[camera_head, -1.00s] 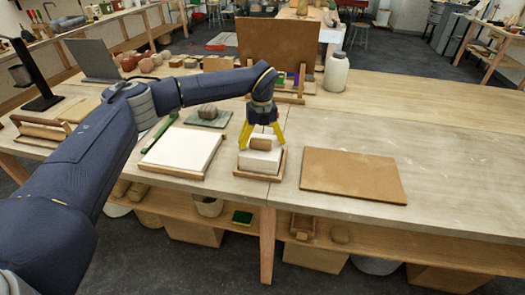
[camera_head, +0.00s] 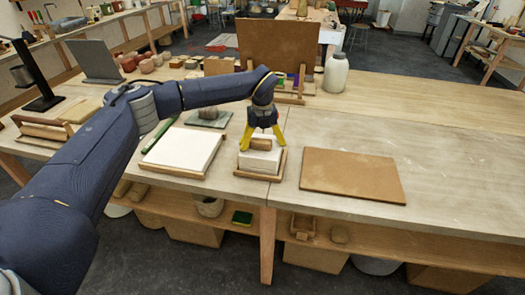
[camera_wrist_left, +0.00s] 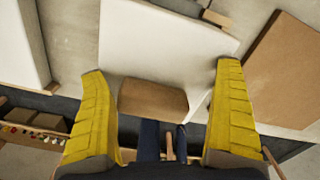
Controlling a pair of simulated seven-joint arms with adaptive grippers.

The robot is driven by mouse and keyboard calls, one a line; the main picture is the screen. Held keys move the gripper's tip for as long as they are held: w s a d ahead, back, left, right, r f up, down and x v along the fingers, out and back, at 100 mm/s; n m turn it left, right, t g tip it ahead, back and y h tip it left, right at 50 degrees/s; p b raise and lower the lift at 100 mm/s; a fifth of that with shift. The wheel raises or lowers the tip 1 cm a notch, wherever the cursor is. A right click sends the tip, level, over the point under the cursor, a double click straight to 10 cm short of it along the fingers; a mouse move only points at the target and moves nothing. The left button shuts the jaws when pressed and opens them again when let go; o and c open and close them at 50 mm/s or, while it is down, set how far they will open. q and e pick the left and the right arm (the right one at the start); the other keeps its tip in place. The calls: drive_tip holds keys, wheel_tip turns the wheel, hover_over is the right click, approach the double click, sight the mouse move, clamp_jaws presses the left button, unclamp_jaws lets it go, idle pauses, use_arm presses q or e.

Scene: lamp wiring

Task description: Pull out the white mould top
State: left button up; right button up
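The white mould top (camera_head: 262,159) is a pale block on a small wooden base board (camera_head: 257,176) near the front edge of the bench. A brown block-shaped handle (camera_head: 260,144) sits on its upper face. My left gripper (camera_head: 263,147) points down over the mould with its yellow fingers spread. In the left wrist view, the handle (camera_wrist_left: 152,102) lies between the fingers, with gaps on both sides, and the white mould top (camera_wrist_left: 165,40) extends beyond them. The left gripper is open and holds nothing. My right gripper is not in view.
A wide white slab on a wooden board (camera_head: 160,169) lies left of the mould. A flat brown board (camera_head: 352,175) lies to the right. An upright brown panel (camera_head: 277,50) and a white jar (camera_head: 336,73) stand behind.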

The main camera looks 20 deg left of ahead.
use_arm(q)
drive_tip(key=o, duration=0.4)
drive_tip(key=shift+s+a+f, duration=0.1)
drive_tip(key=shift+s+f, duration=0.05)
drive_tip(key=shift+f, duration=0.3)
drive_tip(key=shift+s+a+f, duration=0.1)
drive_tip(key=shift+s+f, duration=0.05)
drive_tip(key=shift+f, duration=0.3)
drive_tip(key=c, duration=0.6)
drive_tip(key=shift+d, duration=0.1)
drive_tip(key=shift+c, duration=0.2)
drive_tip(key=shift+r, duration=0.55)
drive_tip(key=shift+c, duration=0.3)
drive_tip(key=shift+w+r, duration=0.1)
drive_tip(key=shift+r, duration=0.45)
drive_tip(key=c, duration=0.9)
drive_tip(key=shift+d+r, duration=0.2)
drive_tip(key=shift+r, duration=0.75)
clamp_jaws()
drive_tip(key=shift+r, duration=1.5)
drive_tip(key=shift+r, duration=0.15)
drive_tip(key=shift+a, duration=0.1)
